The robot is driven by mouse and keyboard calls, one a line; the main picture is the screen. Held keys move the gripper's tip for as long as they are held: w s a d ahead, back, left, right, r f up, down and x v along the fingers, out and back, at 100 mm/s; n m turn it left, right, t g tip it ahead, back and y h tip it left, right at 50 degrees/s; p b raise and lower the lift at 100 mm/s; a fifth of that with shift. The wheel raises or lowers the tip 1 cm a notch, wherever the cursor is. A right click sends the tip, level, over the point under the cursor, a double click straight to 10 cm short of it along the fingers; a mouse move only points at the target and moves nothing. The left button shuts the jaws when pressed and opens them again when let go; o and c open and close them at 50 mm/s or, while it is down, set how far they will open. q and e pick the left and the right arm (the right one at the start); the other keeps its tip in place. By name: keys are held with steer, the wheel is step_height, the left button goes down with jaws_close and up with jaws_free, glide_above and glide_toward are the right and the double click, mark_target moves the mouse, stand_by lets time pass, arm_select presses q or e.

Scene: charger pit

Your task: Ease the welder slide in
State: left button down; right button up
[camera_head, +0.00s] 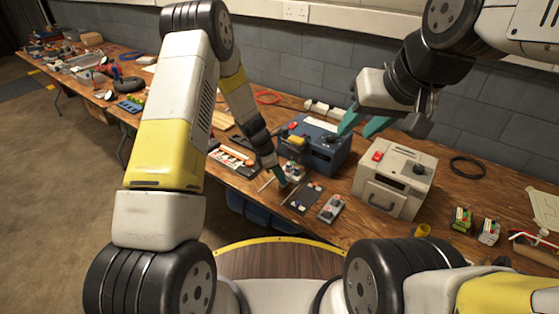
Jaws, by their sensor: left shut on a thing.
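A small grey block with red knobs (295,170) is just right of the fingers.
A beige box with a handle and red switch (396,178) stands right of the blue machine. A dark plate (304,196) and a grey block (331,208) lie near the bench's front edge. A black cable coil (468,167) lies at right.

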arm_select(q)
steer(key=shift+w+d, duration=0.55)
steer(key=shift+w, duration=0.25)
steer(key=c, duration=1.3)
jaws_free()
steer(key=shift+o, duration=0.2)
steer(key=v, duration=0.7)
steer(key=shift+r, duration=0.4)
